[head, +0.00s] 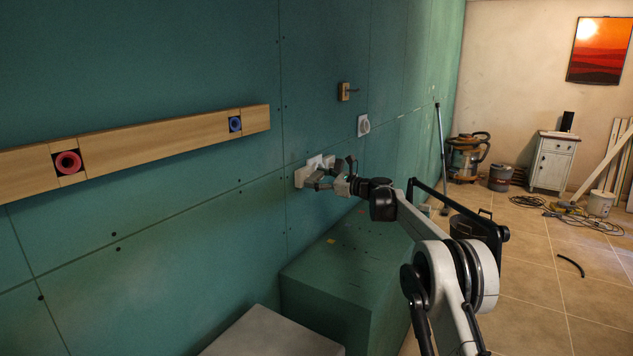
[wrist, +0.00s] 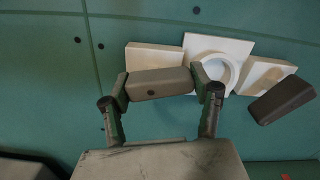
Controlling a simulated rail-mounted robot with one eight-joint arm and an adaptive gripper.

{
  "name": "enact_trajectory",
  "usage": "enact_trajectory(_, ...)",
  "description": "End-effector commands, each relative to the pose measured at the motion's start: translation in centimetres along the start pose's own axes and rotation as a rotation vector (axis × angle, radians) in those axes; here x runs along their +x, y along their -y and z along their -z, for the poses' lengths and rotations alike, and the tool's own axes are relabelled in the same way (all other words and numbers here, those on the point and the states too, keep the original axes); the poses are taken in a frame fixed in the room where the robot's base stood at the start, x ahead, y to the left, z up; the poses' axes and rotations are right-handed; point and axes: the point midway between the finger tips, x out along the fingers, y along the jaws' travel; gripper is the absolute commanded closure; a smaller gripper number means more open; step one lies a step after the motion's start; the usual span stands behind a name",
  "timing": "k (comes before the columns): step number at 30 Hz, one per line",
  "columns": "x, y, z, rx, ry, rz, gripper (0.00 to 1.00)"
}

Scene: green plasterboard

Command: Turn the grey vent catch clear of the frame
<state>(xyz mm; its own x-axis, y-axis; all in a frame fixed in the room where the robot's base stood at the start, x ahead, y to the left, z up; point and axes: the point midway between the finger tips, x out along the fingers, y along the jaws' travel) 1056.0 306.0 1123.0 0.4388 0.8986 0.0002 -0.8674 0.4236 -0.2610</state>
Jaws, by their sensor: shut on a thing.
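The grey vent catch (wrist: 160,84) is a blunt grey bar with a dark dot on its face. It lies nearly level between the two fingers of my gripper (wrist: 160,88), which is shut on it. Behind it in the wrist view are a white block (wrist: 143,54) and the white vent frame (wrist: 238,48) with a round ring. The catch's right end is close to the frame's lower left; a finger hides whether they overlap. In the head view my gripper (head: 335,181) is at the white vent (head: 303,177) and hides much of it.
A second, darker grey bar (wrist: 281,99) sits tilted by the right white block (wrist: 262,74). A green box (head: 345,270) stands below the vent. A white round fitting (head: 363,126) and a wooden hook block (head: 344,92) are higher on the wall. A wooden rail (head: 150,137) runs left.

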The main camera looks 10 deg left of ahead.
Motion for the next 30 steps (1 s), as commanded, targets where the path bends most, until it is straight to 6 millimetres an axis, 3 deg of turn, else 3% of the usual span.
enact_trajectory(18, -0.01, -0.20, -0.45, -0.558, 0.000, -0.001, 0.67)
enact_trajectory(30, -0.01, -0.31, -0.61, -0.761, 0.000, -0.001, 0.67)
